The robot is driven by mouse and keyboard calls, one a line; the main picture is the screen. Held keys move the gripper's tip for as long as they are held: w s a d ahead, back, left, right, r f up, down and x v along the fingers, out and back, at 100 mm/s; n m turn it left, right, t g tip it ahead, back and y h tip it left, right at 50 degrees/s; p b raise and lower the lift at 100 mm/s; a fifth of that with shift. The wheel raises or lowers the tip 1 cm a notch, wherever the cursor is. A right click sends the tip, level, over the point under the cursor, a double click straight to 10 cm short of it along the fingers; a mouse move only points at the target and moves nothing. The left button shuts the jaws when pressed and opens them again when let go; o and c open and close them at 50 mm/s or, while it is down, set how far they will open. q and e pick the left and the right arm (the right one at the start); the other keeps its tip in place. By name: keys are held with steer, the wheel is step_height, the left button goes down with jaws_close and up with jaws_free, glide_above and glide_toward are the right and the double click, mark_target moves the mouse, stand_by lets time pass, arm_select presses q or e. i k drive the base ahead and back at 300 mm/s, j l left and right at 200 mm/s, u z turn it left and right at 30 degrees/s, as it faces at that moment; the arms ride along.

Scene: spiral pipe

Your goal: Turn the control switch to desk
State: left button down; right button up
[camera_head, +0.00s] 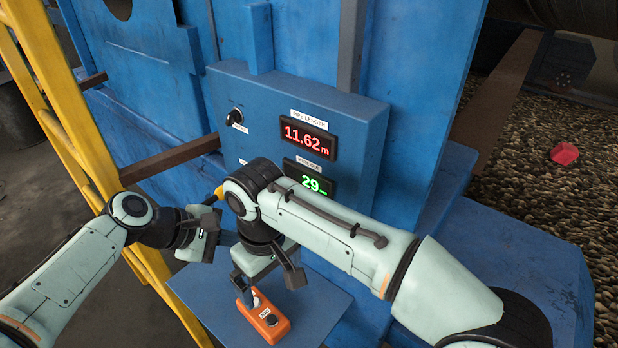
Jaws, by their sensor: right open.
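A black rotary switch (235,117) sits at the upper left of the blue control panel (262,90), with a small white label below it that is too small to read. My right gripper (268,280) is open, pointing down over an orange box (266,322) on a blue shelf, well below the switch. I cannot tell whether it touches the box. My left gripper (209,229) is left of the right one, below the panel and apart from the switch. Its jaw gap is unclear. My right arm hides the panel's lower part.
A red display (308,139) reads 11.62 m; a green one (310,178) shows 29, partly hidden. A small yellow part (219,191) shows beside my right wrist. A yellow ladder (48,85) stands at the left. A red block (564,153) lies on gravel at the right.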

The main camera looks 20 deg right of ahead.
mark_target(234, 116)
steer(key=k+j, duration=0.1)
steer(key=j, duration=0.4)
steer(key=k+j, duration=0.1)
steer(key=j, duration=0.85)
steer(key=k, duration=0.05)
